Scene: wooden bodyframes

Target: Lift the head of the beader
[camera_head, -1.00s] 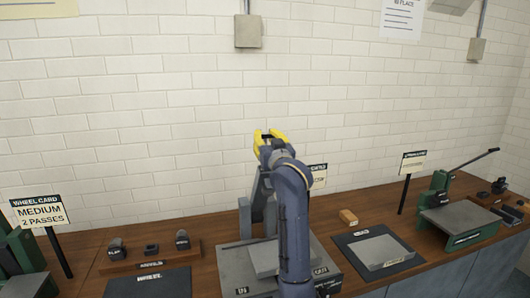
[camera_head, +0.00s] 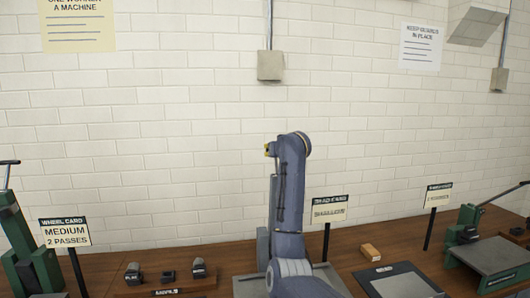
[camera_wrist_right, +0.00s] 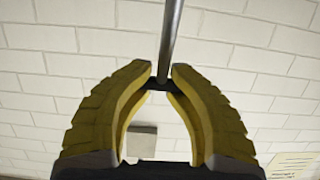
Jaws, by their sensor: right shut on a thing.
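My right gripper's yellow fingers (camera_wrist_right: 160,85) are shut on a dark handle end (camera_wrist_right: 160,84) with a grey rod (camera_wrist_right: 172,40) running away from it in the right wrist view. My left gripper is out of view.
Cards (camera_head: 329,210) on posts, a wooden block (camera_head: 370,252), a dark mat (camera_head: 395,280) and another green machine (camera_head: 480,245) are at right.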

